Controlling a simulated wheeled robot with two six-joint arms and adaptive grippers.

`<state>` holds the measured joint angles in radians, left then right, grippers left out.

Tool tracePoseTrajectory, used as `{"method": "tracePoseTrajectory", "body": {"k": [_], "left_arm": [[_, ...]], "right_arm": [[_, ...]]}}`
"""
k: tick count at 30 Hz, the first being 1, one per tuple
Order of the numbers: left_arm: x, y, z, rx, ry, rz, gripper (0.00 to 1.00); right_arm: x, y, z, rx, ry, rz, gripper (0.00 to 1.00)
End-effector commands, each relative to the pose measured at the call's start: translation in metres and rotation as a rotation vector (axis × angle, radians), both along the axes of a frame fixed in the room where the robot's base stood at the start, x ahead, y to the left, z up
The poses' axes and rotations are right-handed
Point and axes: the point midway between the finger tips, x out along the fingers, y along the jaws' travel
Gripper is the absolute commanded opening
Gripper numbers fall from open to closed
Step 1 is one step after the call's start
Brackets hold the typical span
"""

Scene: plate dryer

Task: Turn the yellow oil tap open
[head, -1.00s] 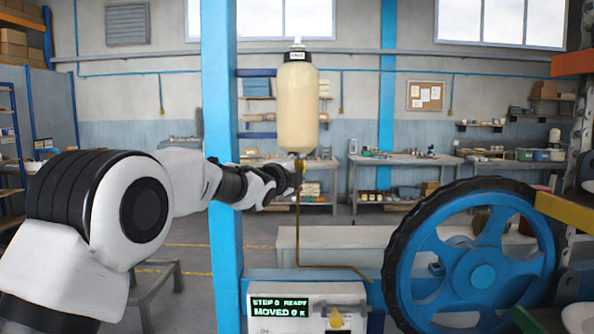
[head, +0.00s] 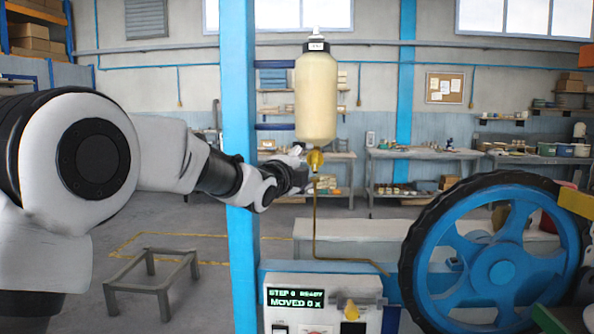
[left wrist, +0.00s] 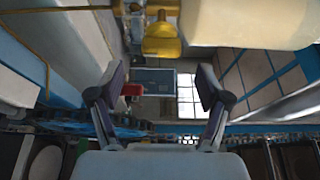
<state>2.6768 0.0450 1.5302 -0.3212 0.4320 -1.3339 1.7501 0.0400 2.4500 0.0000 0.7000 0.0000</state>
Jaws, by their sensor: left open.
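My right gripper is not in view.
A large blue wheel (head: 497,262) with a black rim is at the lower right. A control box (head: 322,302) with a green-lit display is below the pipe. A low grey stand (head: 152,275) is on the floor.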

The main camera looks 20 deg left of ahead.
Motion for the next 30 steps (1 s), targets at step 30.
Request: {"method": "tracePoseTrajectory", "body": {"k": [30], "left_arm": [[-0.025, 0.004, -0.141, 0.004, 0.212, -0.003, 0.77]], "right_arm": [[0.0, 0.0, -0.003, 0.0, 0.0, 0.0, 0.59]]}}
